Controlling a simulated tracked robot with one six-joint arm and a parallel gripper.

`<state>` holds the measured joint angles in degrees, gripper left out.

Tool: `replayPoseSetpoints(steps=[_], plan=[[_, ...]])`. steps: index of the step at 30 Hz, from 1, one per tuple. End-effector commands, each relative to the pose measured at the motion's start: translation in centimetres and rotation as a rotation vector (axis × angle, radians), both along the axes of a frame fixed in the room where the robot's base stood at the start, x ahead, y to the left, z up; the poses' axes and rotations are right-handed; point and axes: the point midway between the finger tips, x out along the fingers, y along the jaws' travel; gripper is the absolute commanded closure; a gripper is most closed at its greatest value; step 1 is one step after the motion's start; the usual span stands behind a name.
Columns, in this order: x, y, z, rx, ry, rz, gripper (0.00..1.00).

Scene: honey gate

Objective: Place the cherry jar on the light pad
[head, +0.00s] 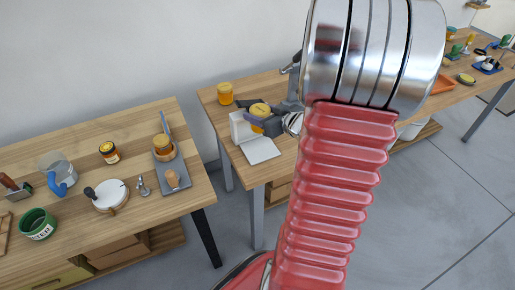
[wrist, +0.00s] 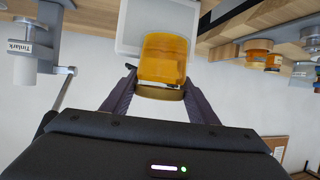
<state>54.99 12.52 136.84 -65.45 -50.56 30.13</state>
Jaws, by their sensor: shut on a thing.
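My gripper (wrist: 160,82) is shut on an amber jar (wrist: 164,58) with a gold lid; its label cannot be read, so I cannot tell if it is the cherry jar. In the head view the held jar's yellow lid (head: 260,109) shows between the dark fingers above the middle table. The light pad (head: 263,151), a flat white square, lies just in front of it on that table. It also shows behind the jar in the wrist view (wrist: 128,28). I cannot tell whether jar and pad touch.
A white block (head: 240,128) stands beside the pad. Another amber jar (head: 225,94) stands at the middle table's back left. The left table holds a dark-labelled jar (head: 109,153), a green pot (head: 38,224), a clear pitcher (head: 56,167) and a grey tray (head: 174,187). My arm hides part of the middle table.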

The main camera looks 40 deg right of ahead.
Motion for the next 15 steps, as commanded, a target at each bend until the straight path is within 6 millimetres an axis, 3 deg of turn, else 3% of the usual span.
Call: replayPoseSetpoints(steps=[5, 15], plan=[[0.2, 0.1, -0.5, 0.001, -0.001, 0.004, 0.81], [0.2, 0.2, -4.5, 0.003, 0.001, 0.004, 0.81]])
